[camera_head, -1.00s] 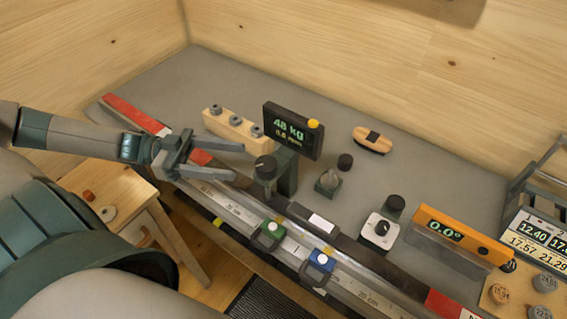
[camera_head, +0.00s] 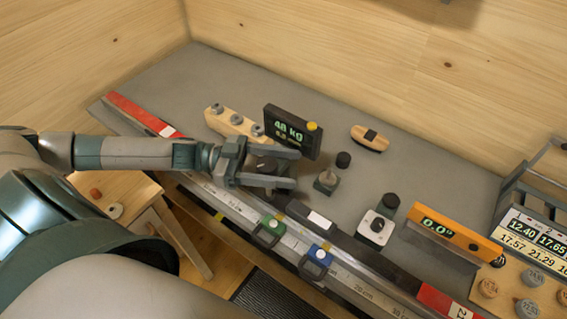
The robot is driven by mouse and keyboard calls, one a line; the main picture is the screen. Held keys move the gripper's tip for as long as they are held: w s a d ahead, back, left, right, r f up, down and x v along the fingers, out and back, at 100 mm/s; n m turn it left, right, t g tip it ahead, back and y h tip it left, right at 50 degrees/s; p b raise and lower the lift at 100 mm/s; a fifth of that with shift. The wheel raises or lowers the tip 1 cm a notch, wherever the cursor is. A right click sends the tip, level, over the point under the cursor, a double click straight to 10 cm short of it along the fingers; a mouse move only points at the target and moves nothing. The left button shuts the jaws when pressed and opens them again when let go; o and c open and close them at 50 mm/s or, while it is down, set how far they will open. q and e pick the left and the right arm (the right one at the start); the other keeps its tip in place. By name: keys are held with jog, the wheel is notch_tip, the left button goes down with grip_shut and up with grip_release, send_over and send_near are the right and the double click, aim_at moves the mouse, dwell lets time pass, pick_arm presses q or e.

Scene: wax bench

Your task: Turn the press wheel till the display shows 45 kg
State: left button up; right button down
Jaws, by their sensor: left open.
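The display (camera_head: 287,132) is a dark box with green digits that read 48 kg; a smaller line under it is partly hidden by my gripper. The press wheel, seemingly the dark round knob (camera_head: 264,164) in front of the display, shows between my left gripper's fingers. My left gripper (camera_head: 290,168) is open, one finger behind the knob and one in front of it. I cannot tell whether the fingers touch it. My right gripper is not in view.
A brush (camera_head: 369,138), a small dark-knobbed device (camera_head: 327,180), a white dial box (camera_head: 375,228) and an orange level (camera_head: 455,234) lie to the right. Green (camera_head: 268,232) and blue (camera_head: 316,262) clamps sit along the front rail.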

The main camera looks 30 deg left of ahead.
pick_arm(q)
jog(key=shift+c, duration=0.5)
jog(key=c, duration=1)
jog(key=shift+o, duration=0.4)
jog(key=shift+w+r+n+t+y+p, duration=0.2)
jog(key=shift+n+t+y+p, duration=0.2)
jog(key=shift+n+t+p, duration=0.55)
jog(key=shift+w+a+f+t+y+p, duration=0.15)
jog(key=shift+t+y+p, duration=0.25)
jog(key=shift+p, duration=0.3)
jog(key=o, duration=1)
jog(key=shift+a+f, duration=0.1)
